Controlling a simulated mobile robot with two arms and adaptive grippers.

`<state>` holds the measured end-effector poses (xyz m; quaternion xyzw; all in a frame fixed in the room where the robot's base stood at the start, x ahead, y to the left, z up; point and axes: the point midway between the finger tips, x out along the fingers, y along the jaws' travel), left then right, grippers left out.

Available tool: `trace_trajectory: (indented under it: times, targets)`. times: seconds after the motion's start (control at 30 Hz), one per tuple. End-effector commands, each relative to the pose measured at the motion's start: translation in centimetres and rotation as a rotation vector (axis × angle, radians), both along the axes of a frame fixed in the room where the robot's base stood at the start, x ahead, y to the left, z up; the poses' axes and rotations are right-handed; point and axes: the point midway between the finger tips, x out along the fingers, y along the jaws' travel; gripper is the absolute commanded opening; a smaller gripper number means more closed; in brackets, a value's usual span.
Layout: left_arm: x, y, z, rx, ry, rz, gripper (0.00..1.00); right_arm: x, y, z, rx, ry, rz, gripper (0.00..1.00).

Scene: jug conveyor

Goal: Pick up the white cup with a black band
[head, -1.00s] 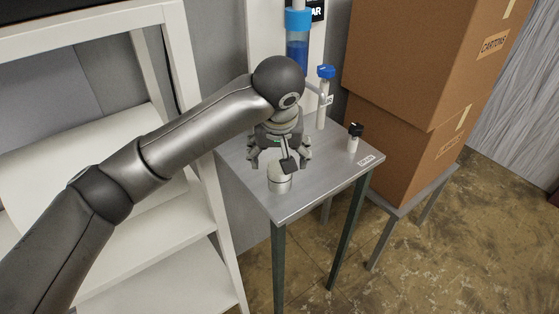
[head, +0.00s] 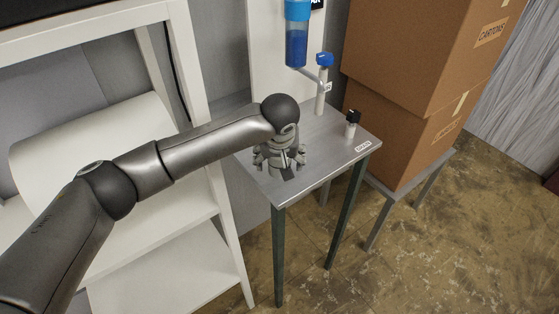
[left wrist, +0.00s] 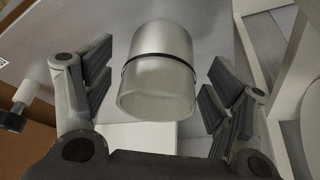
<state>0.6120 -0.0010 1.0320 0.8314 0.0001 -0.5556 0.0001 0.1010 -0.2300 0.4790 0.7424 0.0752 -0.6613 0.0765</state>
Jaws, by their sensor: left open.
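The white cup with a black band (left wrist: 158,80) is in the left wrist view, on the grey table top. It sits between the two spread fingers of my left gripper (left wrist: 160,85), with a gap on both sides, and neither finger appears to touch it. In the head view my left gripper (head: 280,160) is low over the small grey table (head: 322,150), near its front left part, and hides the cup there. My right gripper is in neither view.
A dispenser with a blue container (head: 296,45) and a blue-topped white post (head: 320,98) stand at the table's back. A white shelf (head: 180,245) is left of the table.

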Motion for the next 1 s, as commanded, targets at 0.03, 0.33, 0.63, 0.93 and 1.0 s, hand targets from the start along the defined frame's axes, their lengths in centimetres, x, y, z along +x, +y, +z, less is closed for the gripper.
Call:
trace_trajectory:
  times: [0.03,0.33,0.63,0.93,1.0]
  targets:
    - [0.0,0.0,0.0,0.0,0.0,0.0,0.78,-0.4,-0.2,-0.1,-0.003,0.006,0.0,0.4]
    - [0.0,0.0,0.0,0.0,0.0,-0.001,0.53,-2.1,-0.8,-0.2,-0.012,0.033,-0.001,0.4]
    - [0.0,0.0,0.0,0.0,0.0,-0.001,0.32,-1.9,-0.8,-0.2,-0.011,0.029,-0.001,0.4]
    - [0.0,-0.1,2.1,-0.001,-0.003,-0.002,0.32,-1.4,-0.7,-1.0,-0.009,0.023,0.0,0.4]
    - [0.1,-0.1,3.6,-0.003,-0.004,-0.001,0.32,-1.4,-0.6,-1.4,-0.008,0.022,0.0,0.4]
